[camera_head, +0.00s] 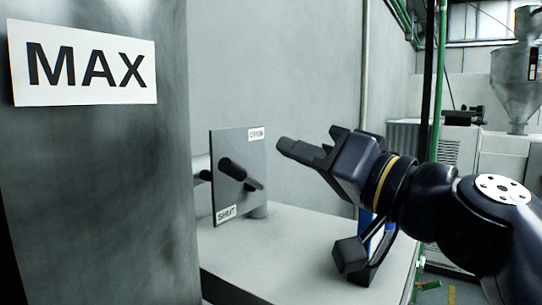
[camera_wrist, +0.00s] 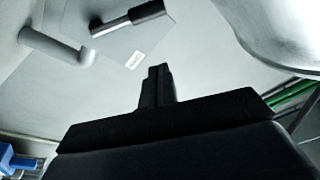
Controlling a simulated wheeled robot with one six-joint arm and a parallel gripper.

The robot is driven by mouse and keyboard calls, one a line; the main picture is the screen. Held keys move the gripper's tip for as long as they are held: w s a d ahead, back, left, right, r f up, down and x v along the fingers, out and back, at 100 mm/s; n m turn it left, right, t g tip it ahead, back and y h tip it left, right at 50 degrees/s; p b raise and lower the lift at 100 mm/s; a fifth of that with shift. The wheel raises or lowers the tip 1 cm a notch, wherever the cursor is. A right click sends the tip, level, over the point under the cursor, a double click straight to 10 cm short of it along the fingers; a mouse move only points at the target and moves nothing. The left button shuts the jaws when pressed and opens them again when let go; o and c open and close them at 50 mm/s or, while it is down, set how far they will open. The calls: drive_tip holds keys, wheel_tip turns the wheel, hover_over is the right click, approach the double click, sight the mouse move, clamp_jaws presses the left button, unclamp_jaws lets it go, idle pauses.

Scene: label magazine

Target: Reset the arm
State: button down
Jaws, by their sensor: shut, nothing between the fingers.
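My gripper (camera_head: 288,147) is shut and empty. In the head view it is raised above a light grey table, pointing left, apart from a grey panel (camera_head: 228,200) that stands to its left. The panel bears a dark lever handle (camera_head: 240,174), an upper label (camera_head: 256,134) that seems to read OPEN and a lower label SHUT (camera_head: 227,213). In the wrist view my gripper's shut fingers (camera_wrist: 157,72) point up the picture, and the handle (camera_wrist: 128,19) lies beyond them to the upper left, not touching them.
A large grey cylinder (camera_head: 100,200) with a MAX sign (camera_head: 84,64) stands at the left. The light grey table top (camera_head: 300,255) is bare in front of the panel. A blue object (camera_head: 365,222) shows behind my arm. A hopper machine (camera_head: 517,75) stands in the right background.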

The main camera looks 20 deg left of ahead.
drive_tip(key=shift+v, duration=1.3)
drive_tip(key=shift+s, duration=0.1)
drive_tip(key=shift+a+r, duration=0.1)
